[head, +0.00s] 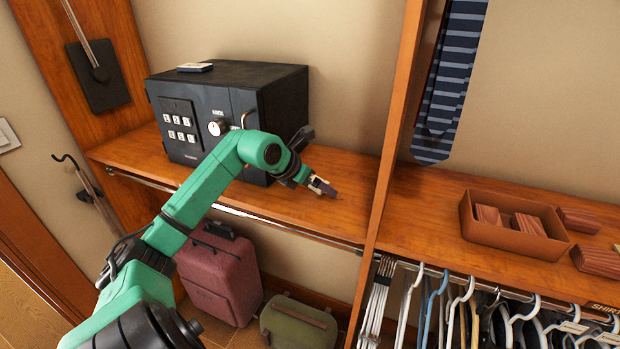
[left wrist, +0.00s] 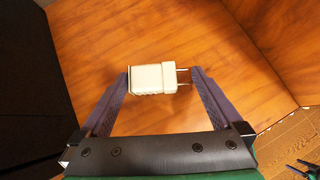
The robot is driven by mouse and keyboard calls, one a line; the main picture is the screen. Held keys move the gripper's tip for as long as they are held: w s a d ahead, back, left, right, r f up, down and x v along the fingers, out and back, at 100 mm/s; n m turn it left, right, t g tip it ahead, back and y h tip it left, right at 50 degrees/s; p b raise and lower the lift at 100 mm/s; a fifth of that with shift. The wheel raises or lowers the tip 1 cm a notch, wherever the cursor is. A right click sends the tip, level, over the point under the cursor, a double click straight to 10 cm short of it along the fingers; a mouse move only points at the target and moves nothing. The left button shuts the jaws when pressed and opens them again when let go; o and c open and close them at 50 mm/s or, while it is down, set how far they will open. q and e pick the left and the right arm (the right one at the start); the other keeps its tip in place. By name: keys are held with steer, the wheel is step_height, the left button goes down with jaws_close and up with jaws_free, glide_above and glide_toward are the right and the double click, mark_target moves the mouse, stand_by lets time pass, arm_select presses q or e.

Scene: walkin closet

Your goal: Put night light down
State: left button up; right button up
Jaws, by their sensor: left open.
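The night light (left wrist: 153,78) is a small white block with two metal prongs pointing right. In the left wrist view it lies over the wooden shelf (left wrist: 190,35), between the two fingers of my left gripper (left wrist: 160,75). The fingers are open, one close to its left end and one by the prong tips; I cannot tell whether either touches it. In the head view my left gripper (head: 322,187) is low over the shelf (head: 345,205), right of the black safe. The night light cannot be made out there. My right gripper is not in view.
The black safe (head: 225,110) stands left of the gripper with a small item (head: 195,67) on top. A wooden upright (head: 392,125) divides the shelf. A box (head: 510,228) with wooden blocks is beyond it. Suitcases (head: 220,275) and hangers (head: 470,300) are below.

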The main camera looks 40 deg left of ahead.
arm_select(q)
steer(key=shift+s+r+b, duration=0.2)
steer(key=shift+s+b, duration=0.1)
steer(key=shift+b, duration=0.05)
steer(key=b+v, duration=0.4)
steer(key=v, duration=0.7)
steer(key=shift+r, duration=0.2)
